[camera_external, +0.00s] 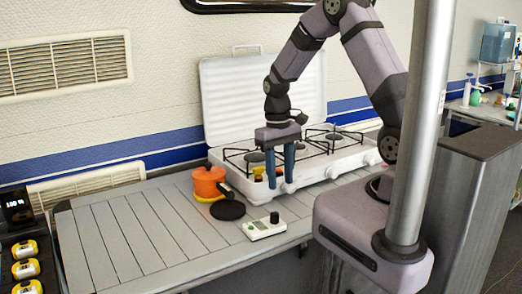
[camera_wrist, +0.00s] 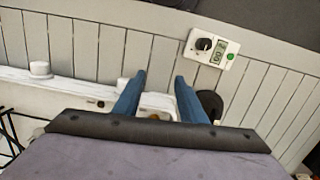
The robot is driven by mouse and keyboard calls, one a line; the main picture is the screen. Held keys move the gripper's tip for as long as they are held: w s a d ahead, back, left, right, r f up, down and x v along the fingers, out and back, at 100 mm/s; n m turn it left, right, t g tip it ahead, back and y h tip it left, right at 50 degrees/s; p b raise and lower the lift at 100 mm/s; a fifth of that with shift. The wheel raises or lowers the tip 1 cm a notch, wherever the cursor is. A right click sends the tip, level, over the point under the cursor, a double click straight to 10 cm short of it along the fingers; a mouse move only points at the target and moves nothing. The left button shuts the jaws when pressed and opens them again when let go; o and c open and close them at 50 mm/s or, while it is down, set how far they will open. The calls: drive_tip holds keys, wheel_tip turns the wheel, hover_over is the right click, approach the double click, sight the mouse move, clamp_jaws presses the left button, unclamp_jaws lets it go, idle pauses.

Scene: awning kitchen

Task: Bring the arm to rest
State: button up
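My gripper (camera_external: 282,186) hangs pointing down in front of the white gas stove (camera_external: 345,160), above the slatted table. Its two blue fingers are apart, and I see nothing held between them. In the wrist view my gripper (camera_wrist: 159,77) also shows a clear gap between the fingertips. A small yellowish thing (camera_external: 258,173) shows at the stove's left end, partly hidden by the fingers; I cannot tell what it is.
A white device with a black knob (camera_external: 265,230) lies near the table's front edge. The stove's raised lid (camera_external: 228,90) stands behind. The table's left part is clear.

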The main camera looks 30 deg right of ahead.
drive_tip(key=s+d+r, duration=0.1)
drive_tip(key=s+r, duration=0.1)
drive_tip(key=s, duration=0.5)
drive_tip(key=s+d+r+t, duration=0.1)
drive_tip(key=s+r, duration=0.2)
drive_tip(key=s, duration=0.4)
drive_tip(key=shift+s+d+r+m, duration=0.25)
drive_tip(key=shift+s+d+m, duration=0.05)
drive_tip(key=shift+d, duration=0.05)
drive_tip(key=shift+a, duration=0.1)
drive_tip(key=shift+c, duration=0.2)
idle(0.9)
